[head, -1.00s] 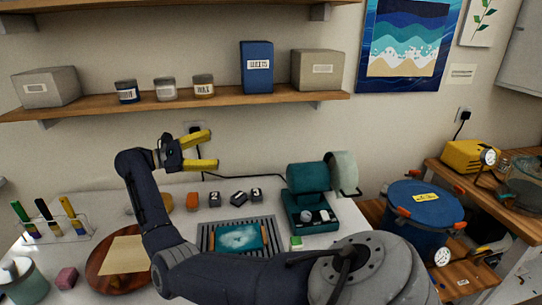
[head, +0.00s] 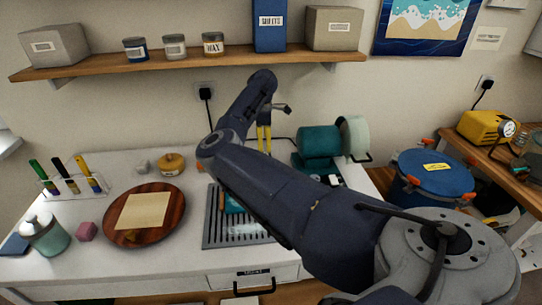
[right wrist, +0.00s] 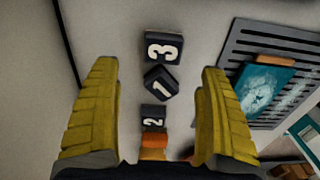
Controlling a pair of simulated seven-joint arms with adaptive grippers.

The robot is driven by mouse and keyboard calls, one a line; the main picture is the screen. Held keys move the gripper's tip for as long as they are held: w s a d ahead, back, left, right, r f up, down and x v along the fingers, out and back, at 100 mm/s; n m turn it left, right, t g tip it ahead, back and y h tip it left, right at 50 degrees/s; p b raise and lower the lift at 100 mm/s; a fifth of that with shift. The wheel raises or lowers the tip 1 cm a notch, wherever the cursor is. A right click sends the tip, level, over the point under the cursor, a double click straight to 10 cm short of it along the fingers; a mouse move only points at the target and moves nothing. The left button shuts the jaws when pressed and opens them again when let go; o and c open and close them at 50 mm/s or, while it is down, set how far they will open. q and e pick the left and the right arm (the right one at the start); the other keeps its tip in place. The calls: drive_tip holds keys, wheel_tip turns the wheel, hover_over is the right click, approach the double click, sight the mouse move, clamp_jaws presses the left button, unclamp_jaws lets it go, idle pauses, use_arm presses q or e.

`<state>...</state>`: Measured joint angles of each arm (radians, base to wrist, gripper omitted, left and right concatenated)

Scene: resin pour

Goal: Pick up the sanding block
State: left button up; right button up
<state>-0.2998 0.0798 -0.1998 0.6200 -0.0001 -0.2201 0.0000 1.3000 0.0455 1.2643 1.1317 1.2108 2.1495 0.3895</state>
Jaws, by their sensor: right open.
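My right gripper (head: 264,138) points down over the back of the white table, with its yellow fingers open. In the right wrist view the open fingers (right wrist: 158,70) frame a row of small blocks with nothing held. The row has a dark block marked 3 (right wrist: 163,47), a tilted dark block marked 1 (right wrist: 161,85), a dark block marked 2 (right wrist: 153,118) and an orange block (right wrist: 152,146) nearest the gripper. I cannot tell for sure which block is the sanding block. A pinkish block (head: 87,231) lies at the table's left. My left gripper is out of view.
A slotted grate (head: 212,228) with a teal and white piece (right wrist: 264,86) lies beside the row. A round wooden board (head: 117,231) bears a tan sheet. A teal machine (head: 318,143) stands right of the gripper. My right arm hides part of the table.

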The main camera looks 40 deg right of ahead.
drive_tip(key=shift+s+a+f, duration=0.1)
drive_tip(key=shift+f, duration=3.5)
drive_tip(key=shift+c, duration=0.4)
drive_tip(key=c, duration=1.2)
drive_tip(key=shift+r, duration=0.1)
drive_tip(key=shift+s+a+r, duration=0.15)
drive_tip(key=shift+r, duration=0.45)
wheel_tip(320, 180, up, 6)
drive_tip(key=shift+f, duration=0.1)
drive_tip(key=s+a, duration=0.4)
drive_tip(key=s, duration=0.1)
drive_tip(key=s+a, duration=0.4)
drive_tip(key=s, duration=0.1)
drive_tip(key=s+a, duration=0.4)
drive_tip(key=s, duration=0.1)
drive_tip(key=shift+s+f, duration=0.1)
drive_tip(key=shift+s, duration=0.2)
